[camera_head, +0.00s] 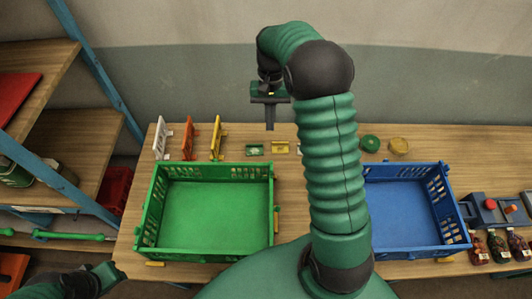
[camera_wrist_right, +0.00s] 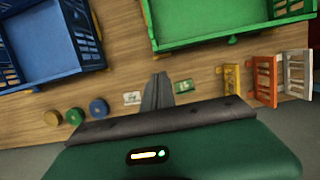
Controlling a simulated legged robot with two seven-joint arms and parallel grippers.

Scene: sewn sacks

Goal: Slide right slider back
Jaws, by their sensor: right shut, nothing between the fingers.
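In the right wrist view the green plate (camera_wrist_right: 184,86) and a pale plate (camera_wrist_right: 132,98) lie on either side of my fingertips. Small marks on them are too blurred to read. My right gripper (camera_head: 270,125) is shut and empty, pointing down above the table near the plates; its fingers also show in the wrist view (camera_wrist_right: 158,90). My left gripper (camera_head: 112,276) is at the lower left, its fingers unclear.
A green crate (camera_head: 272,190) and a blue crate (camera_head: 450,195) stand in front. White, orange and yellow stands (camera_head: 216,138) are at the back left. Round discs (camera_head: 399,146) lie at right. My right arm hides part of the table.

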